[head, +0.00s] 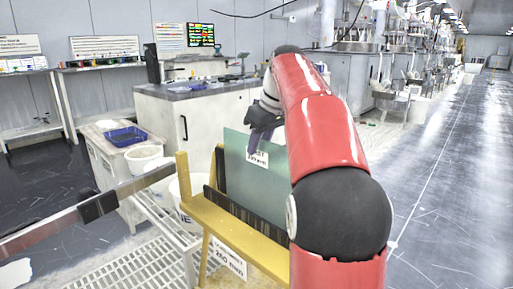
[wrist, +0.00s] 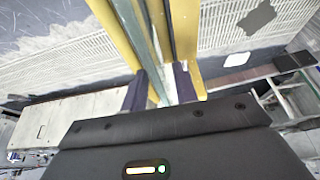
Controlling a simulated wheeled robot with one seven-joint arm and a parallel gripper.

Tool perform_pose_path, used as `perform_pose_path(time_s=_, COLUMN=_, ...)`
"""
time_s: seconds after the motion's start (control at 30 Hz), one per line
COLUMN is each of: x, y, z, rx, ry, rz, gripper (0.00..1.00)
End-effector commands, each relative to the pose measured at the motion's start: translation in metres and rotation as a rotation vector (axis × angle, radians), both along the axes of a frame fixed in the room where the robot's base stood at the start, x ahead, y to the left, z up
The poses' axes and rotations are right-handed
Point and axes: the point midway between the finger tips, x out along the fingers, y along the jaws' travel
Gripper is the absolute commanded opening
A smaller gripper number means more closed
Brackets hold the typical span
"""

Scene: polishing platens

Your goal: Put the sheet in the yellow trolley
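The sheet (head: 238,171) is a pale green, see-through pane with a white label. It stands nearly upright within the yellow trolley (head: 232,226), its lower part hidden behind the front beam. The trolley's yellow frame also shows in the wrist view (wrist: 187,45), on both sides of the sheet (wrist: 133,25). My gripper (head: 262,134) is at the sheet's top edge, with one purple finger in front of it. In the wrist view my gripper (wrist: 160,82) has a finger on each side of the sheet's edge, with a gap visible between them. The far finger is hidden in the head view.
A white slatted rack (head: 130,268) stands at the lower left, with a metal bar (head: 140,183) above it. A white bucket (head: 190,188) is behind the trolley. A side table (head: 107,152) holds a blue tray (head: 125,136). The right floor aisle (head: 455,190) is clear.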

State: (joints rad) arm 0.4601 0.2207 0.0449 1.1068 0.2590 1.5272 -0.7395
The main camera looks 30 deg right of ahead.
Motion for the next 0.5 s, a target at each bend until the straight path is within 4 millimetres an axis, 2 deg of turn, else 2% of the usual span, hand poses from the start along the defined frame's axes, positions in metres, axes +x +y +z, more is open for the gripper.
perform_pose_path(time_s=0.03, x=-0.004, y=-0.002, z=0.016, rx=-0.002, ry=-0.004, rz=-0.002, gripper=0.29)
perform_pose_path(time_s=0.2, x=-0.017, y=-0.007, z=0.051, rx=-0.001, ry=-0.004, rz=-0.002, gripper=0.29)
perform_pose_path(time_s=0.4, x=-0.029, y=-0.011, z=0.078, rx=-0.001, ry=-0.002, rz=-0.001, gripper=0.29)
perform_pose_path(time_s=0.5, x=-0.032, y=-0.012, z=0.084, rx=-0.001, ry=-0.002, rz=-0.001, gripper=0.29)
